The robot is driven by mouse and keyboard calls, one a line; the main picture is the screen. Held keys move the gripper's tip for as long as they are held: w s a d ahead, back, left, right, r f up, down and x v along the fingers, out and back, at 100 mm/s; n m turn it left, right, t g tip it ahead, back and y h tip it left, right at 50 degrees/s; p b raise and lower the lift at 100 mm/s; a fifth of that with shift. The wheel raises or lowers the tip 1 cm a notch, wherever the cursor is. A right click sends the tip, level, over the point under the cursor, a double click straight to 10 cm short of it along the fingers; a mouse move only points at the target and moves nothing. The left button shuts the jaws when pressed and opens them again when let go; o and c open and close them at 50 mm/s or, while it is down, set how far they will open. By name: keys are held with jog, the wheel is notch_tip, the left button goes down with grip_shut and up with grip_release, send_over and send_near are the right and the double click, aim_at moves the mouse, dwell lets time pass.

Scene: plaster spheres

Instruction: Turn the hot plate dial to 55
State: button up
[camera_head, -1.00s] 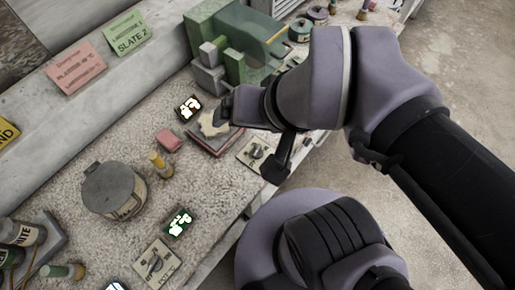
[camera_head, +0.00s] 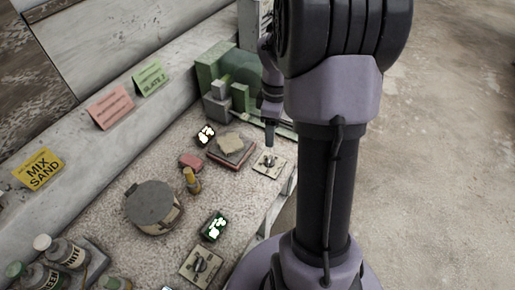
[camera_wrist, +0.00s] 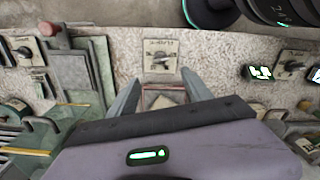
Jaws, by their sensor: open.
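A pale plate with a dial (camera_head: 268,162) sits at the bench's front edge, beside a reddish slab (camera_head: 230,149) with a beige piece on it. A second dial plate (camera_head: 201,266) is nearer the camera. I cannot read which one belongs to the hot plate. Lit displays (camera_head: 205,135) and (camera_head: 213,226) stand near them; their digits are unreadable. My gripper (camera_head: 270,133) is above the far dial, partly hidden by my arm. In the wrist view my gripper (camera_wrist: 161,78) is open and empty, with a dial plate (camera_wrist: 160,60) beyond and between its fingers.
A grey-lidded pot (camera_head: 153,206), a yellow-topped bottle (camera_head: 191,180) and a red block (camera_head: 190,161) stand left of the dials. Green machinery (camera_head: 225,75) is close behind my gripper. Paint bottles (camera_head: 68,254) are at lower left.

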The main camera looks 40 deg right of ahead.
aim_at(270, 159)
notch_tip(270, 159, down, 13)
jog(key=b, duration=0.4)
jog(key=shift+a+r, duration=0.1)
jog(key=shift+r, duration=0.05)
jog(key=shift+c, duration=0.5)
grip_shut()
jog(key=shift+m, duration=0.3)
